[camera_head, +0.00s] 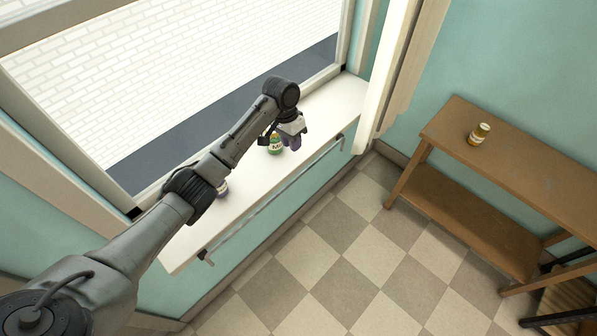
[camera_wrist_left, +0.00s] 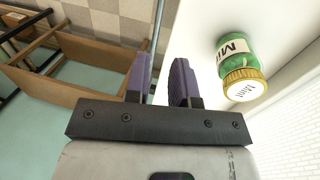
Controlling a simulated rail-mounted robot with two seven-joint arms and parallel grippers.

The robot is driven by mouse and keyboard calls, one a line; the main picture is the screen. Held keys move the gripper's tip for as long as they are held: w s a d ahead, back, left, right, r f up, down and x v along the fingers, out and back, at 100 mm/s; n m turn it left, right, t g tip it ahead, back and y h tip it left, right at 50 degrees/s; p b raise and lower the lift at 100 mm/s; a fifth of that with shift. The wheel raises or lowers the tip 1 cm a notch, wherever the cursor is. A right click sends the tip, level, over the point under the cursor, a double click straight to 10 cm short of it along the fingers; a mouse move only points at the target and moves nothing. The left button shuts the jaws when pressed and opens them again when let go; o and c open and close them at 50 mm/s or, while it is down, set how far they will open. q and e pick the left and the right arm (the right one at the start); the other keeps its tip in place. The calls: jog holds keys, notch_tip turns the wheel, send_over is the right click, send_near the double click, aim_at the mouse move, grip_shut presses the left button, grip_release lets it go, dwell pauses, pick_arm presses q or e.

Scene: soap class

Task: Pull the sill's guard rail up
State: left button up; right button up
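The guard rail (camera_head: 270,200) is a thin grey metal bar along the front edge of the white sill (camera_head: 325,108). It sits low, beside the sill's edge, with a dark bracket near each end. My left gripper (camera_head: 293,143) is over the front part of the sill, pointing down, close to the rail. In the left wrist view its two purple fingers (camera_wrist_left: 161,62) are apart with nothing held. The rail (camera_wrist_left: 158,28) shows there as a thin line running up from between the fingers. Whether they touch it I cannot tell. My right gripper is out of view.
A green mint jar (camera_head: 275,148) with a yellow lid stands on the sill right beside my left gripper. A purple-labelled jar (camera_head: 223,188) is partly hidden behind my arm. A wooden table (camera_head: 540,165) with another jar (camera_head: 479,134) stands at right. The checkered floor between is clear.

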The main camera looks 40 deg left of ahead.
aim_at(299, 175)
pick_arm(q)
jog(key=d+f, duration=0.1)
jog(key=f, duration=0.7)
jog(key=d+f, duration=0.1)
jog(key=f, duration=0.4)
jog(key=shift+s+d+b, duration=0.2)
jog(key=shift+d+b, duration=0.1)
jog(key=shift+b, duration=0.05)
jog(key=shift+c, duration=0.2)
grip_shut()
